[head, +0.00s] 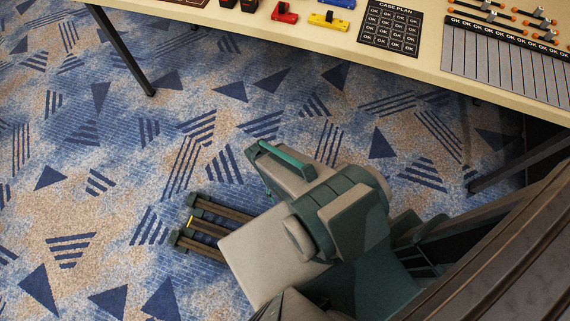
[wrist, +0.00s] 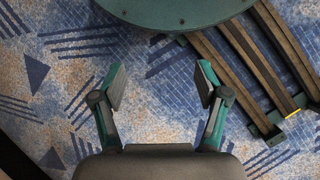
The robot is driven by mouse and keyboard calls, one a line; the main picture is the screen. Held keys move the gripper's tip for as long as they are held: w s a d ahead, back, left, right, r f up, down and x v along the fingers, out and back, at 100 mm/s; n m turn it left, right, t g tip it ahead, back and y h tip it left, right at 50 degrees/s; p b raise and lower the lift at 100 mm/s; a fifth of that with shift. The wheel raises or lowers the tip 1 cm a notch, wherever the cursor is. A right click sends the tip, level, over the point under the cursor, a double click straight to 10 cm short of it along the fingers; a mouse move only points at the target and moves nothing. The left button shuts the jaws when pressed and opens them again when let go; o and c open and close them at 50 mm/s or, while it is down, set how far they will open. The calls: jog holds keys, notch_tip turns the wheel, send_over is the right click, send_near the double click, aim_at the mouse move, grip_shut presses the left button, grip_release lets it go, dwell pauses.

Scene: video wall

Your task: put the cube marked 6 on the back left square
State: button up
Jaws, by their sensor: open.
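No cube marked 6 can be made out in either view, and no back left square is visible. My gripper (wrist: 162,86) shows in the wrist view with its two fingers spread apart. Nothing is between them, only blue patterned carpet behind. In the head view my arm is folded low over the floor, in front of the table and apart from it. I cannot make out the fingertips there.
The pale table (head: 200,12) crosses the top of the head view, mostly cut off. Along it are dark blocks (head: 250,5), a red toy (head: 284,13), a yellow piece (head: 328,21), a black case plan card (head: 390,29) and a slatted grey panel (head: 505,65). Carpet (head: 90,190) lies open at left.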

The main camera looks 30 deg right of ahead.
jog(key=s+a+f+g+y, duration=0.1)
jog(key=s+a, duration=0.1)
jog(key=s, duration=0.4)
jog(key=shift+a+n+g, duration=0.15)
jog(key=shift+n+g, duration=0.15)
jog(key=shift+n, duration=0.1)
jog(key=shift+s, duration=0.1)
jog(key=shift+o, duration=0.5)
notch_tip(320, 180, up, 7)
jog(key=p, duration=0.7)
jog(key=shift+f, duration=0.1)
